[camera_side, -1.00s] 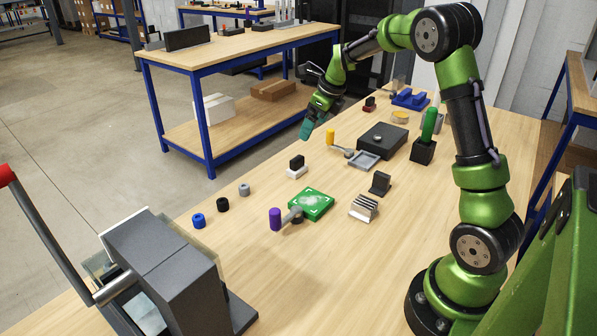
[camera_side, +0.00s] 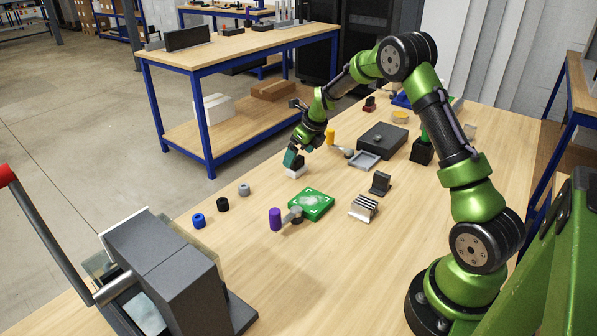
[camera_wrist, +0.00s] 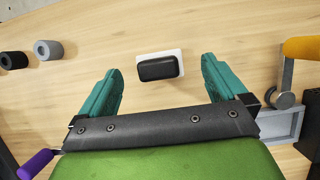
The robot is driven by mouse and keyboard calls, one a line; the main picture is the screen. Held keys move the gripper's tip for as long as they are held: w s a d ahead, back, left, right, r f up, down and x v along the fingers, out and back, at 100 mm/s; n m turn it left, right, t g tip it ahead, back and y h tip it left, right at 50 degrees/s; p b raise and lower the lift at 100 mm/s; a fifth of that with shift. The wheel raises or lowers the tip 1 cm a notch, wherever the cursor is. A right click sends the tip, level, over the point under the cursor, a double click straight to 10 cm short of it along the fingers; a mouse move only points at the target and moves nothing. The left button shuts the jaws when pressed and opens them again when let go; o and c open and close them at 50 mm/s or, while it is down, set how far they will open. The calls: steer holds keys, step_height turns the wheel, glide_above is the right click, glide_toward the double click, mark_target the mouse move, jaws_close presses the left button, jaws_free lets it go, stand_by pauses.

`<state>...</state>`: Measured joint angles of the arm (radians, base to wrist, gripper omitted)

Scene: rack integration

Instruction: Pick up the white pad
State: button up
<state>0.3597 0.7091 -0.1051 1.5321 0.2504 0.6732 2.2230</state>
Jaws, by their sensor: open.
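The white pad (camera_side: 296,173) lies on the wooden table with a black block on top of it. In the wrist view the pad's white rim (camera_wrist: 179,55) shows around the black block (camera_wrist: 158,68), which covers most of it. My gripper (camera_side: 292,160) is just above the pad in the side view and hides the black block there. In the wrist view my gripper (camera_wrist: 163,66) has its teal fingers spread apart, one on either side of the pad in the picture, with nothing between them. Contact cannot be judged.
Blue (camera_side: 198,221), black (camera_side: 222,204) and grey rings (camera_side: 244,190) lie to the left. A green plate (camera_side: 318,207) with a purple-handled tool (camera_side: 276,219) is in front. A grey tray (camera_side: 364,161) and yellow-handled tool (camera_side: 330,137) are to the right. Bare table lies between.

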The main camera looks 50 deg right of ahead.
mark_target(297, 158)
steer(key=x, duration=0.4)
steer(key=shift+a+f, duration=0.15)
steer(key=shift+f, duration=0.2)
steer(key=c, duration=1.1)
steer(key=shift+c, duration=0.2)
steer(key=shift+r, duration=0.5)
step_height(297, 158, up, 2)
steer(key=shift+w+r, duration=0.1)
steer(key=shift+r, duration=0.15)
steer(key=s+a, duration=0.2)
steer(key=s, duration=0.3)
steer(key=s+a+r, duration=0.1)
steer(key=s, duration=0.4)
steer(key=s+a, duration=0.2)
steer(key=s, duration=0.3)
steer(key=shift+a+r, duration=0.25)
steer(key=shift+a, duration=0.05)
